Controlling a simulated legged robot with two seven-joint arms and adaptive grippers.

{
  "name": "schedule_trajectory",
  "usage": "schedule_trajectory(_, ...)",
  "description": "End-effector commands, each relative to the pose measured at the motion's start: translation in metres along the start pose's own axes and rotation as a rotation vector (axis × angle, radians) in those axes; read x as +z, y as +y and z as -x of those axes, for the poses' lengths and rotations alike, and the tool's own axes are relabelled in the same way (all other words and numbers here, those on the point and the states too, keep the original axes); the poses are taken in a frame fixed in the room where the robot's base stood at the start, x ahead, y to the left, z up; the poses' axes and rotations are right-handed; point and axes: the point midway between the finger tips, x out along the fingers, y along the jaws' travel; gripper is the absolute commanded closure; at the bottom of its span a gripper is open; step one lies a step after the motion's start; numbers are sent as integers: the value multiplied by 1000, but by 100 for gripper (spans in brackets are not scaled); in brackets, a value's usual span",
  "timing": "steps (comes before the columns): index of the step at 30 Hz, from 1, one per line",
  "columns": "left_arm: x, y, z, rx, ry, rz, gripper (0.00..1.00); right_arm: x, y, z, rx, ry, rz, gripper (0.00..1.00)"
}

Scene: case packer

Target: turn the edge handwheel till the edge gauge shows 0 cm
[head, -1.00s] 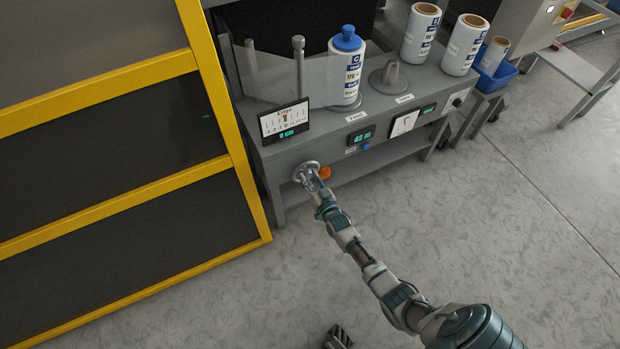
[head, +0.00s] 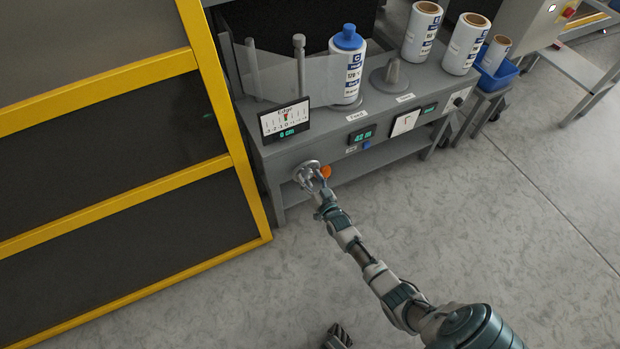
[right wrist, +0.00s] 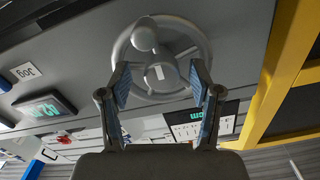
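The edge handwheel (head: 306,174) is a round metal wheel low on the front of the grey machine. The right wrist view shows its rim (right wrist: 119,52), hub and round knob (right wrist: 145,38). My right gripper (head: 320,183) is at the wheel. In the right wrist view its two blue-padded fingers (right wrist: 158,82) are spread apart in front of the hub, gripping nothing. The edge gauge (head: 284,119) has its coloured pointer near the scale's middle, and its green readout appears to say 0 cm. A dark part at the bottom edge (head: 338,336) may be my left gripper; its fingers cannot be made out.
A feed display (head: 361,134) reads 42 m. A yellow-framed guard (head: 232,130) is close on the left. The floor in front is clear.

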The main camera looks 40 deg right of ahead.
Motion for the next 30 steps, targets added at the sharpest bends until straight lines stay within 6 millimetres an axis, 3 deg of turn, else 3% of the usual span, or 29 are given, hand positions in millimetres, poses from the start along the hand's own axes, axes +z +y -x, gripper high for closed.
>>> schedule_trajectory(8, -2, 0, 0, 1, 2, -1, 34, 0, -1, 13, -1, 2, -1, 36)
schedule_trajectory(21, -2, 1, 0, 0, 1, 0, 34, 2, 1, 103, 1, -1, -1, 36)
schedule_trajectory(30, -2, 1, 0, 0, 0, 0, 34, 2, 1, 119, 0, -1, -1, 36)
